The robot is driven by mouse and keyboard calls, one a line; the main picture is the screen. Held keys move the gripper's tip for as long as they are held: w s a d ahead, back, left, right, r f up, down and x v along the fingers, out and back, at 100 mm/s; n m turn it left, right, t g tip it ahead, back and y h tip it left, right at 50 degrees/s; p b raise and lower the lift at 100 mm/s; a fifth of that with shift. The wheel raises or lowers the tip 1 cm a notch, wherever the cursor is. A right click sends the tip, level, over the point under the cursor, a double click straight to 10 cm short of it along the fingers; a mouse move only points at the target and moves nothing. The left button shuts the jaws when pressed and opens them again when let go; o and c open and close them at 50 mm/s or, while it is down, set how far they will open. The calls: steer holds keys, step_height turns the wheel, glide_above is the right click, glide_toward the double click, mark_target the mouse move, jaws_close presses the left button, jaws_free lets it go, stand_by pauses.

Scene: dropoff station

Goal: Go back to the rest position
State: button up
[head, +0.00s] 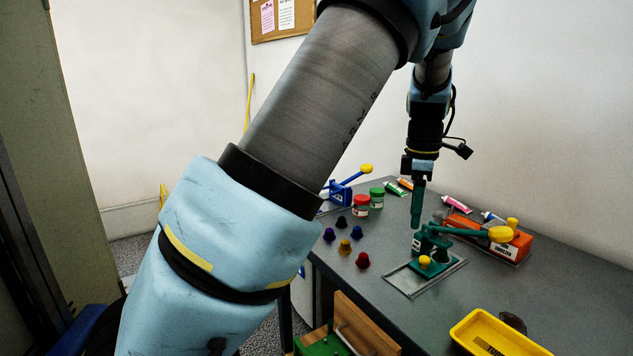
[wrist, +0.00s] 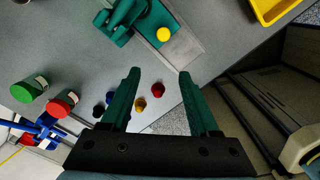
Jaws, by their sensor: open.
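My gripper (head: 417,205) is above the grey table (head: 555,278), pointing down, beside a green press-like device (head: 428,245) with a yellow-ended lever. In the wrist view my gripper (wrist: 158,88) has its two green fingers spread wide apart, with nothing between them. The green device (wrist: 130,22) shows beyond the fingertips in that view, on a grey plate. The fingers look clear of it.
Several small coloured knobs (head: 345,247) stand near the table's left edge. Red and green jars (head: 361,205), a blue lever device (head: 340,190), paint tubes (head: 456,203) and an orange box (head: 515,246) stand behind. A yellow tray (head: 490,330) is at the front.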

steer(key=s+a+f+m, duration=0.1)
steer(key=s+a+m, duration=0.2)
steer(key=a, duration=0.8)
steer(key=s+a+f+m+t, duration=0.1)
steer(key=s+a+f+m, duration=0.1)
steer(key=a+m, duration=0.5)
steer(key=s+a+f+m, duration=0.1)
steer(key=s+a+m, duration=0.3)
steer(key=a, duration=1.1)
steer(key=shift+f+m+t, duration=0.15)
steer(key=shift+m+t, duration=0.25)
steer(key=shift+m, duration=0.1)
